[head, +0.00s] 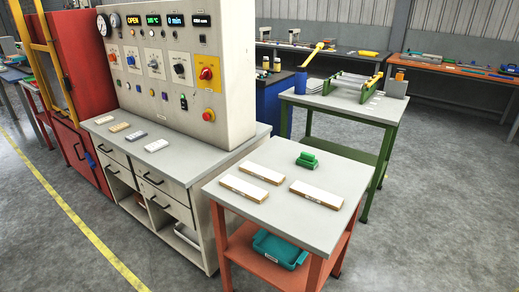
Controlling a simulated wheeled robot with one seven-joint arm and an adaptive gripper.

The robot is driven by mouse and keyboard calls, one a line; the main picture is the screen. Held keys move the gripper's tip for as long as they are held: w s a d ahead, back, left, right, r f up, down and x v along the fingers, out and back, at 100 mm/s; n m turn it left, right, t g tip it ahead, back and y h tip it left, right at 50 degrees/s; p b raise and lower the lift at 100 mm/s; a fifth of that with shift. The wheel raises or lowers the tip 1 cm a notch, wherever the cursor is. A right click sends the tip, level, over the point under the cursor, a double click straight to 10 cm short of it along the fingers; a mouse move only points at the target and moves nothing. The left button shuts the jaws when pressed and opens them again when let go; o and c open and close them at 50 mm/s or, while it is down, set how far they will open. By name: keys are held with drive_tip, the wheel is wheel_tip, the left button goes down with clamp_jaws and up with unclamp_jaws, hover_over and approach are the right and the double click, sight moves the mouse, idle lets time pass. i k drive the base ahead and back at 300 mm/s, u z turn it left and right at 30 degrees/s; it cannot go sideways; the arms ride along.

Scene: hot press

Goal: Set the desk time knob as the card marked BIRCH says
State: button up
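A light grey control desk (230,85) stands at the left with a row of knobs on its sloped panel. They include an orange knob (112,57), a black knob (180,69) and a larger red knob (206,73) on a yellow plate. Their labels are too small to read, so I cannot tell which is the time knob. The displays above read OPEN, what looks like 180 °C, and 0 min (175,20). Several small plates, one of them pale (157,146), lie on the desk ledge. I cannot make out a card marked BIRCH. My gripper is out of view.
A table (300,225) in front holds three pale slabs (316,194) and a green block (307,160), with a teal tray (280,250) below. A green-framed table (345,104) stands behind. A red press (75,70) is at the left. Floor is clear at the right.

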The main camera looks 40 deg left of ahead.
sight(154, 64)
drive_tip(key=z, duration=0.45)
drive_tip(key=i, duration=4.95)
drive_tip(key=u, duration=3.9)
drive_tip(key=i, duration=1)
drive_tip(key=u, duration=0.05)
